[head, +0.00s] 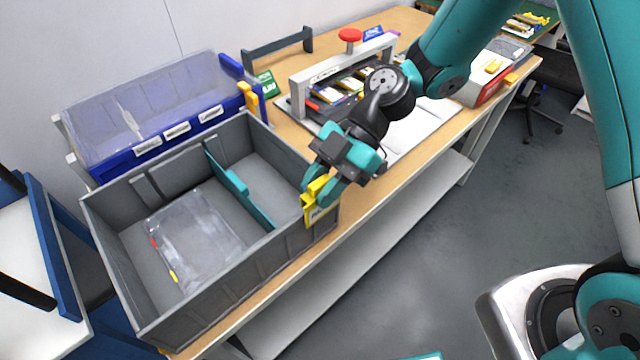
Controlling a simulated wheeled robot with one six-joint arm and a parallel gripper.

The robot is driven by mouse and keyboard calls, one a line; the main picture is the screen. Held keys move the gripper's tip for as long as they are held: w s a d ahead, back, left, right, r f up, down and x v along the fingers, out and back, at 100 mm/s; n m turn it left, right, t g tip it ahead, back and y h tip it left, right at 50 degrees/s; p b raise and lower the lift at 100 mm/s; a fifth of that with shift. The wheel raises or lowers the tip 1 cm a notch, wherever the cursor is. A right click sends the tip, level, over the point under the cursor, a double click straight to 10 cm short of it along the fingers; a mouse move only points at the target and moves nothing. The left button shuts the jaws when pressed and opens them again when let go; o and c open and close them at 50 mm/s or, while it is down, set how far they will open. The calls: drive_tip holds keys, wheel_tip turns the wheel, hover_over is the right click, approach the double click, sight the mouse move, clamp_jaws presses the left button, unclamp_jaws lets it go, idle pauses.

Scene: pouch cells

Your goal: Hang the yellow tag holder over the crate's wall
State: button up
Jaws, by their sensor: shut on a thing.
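The yellow tag holder (308,211) is at the right end of the grey crate's near long wall, with a pale label on its front. My gripper (322,188) is shut on its upper part. The holder's front hangs on the outer side of the crate (235,268) wall, close to the rim. I cannot tell whether it rests on the rim or is only held there, since my fingers hide its top.
Inside the crate are a teal divider (238,186) and a clear pouch (195,240). A blue bin with a clear lid (150,110) stands behind. A press with a red knob (350,36) stands on the wooden bench (400,165) at the back right.

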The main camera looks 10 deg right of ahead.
drive_tip(key=shift+f+b, duration=0.9)
drive_tip(key=shift+f, duration=0.1)
drive_tip(key=o, duration=1)
drive_tip(key=shift+r, duration=0.1)
drive_tip(key=v, duration=1.7)
drive_tip(key=shift+d+r, duration=0.1)
drive_tip(key=shift+d, duration=0.05)
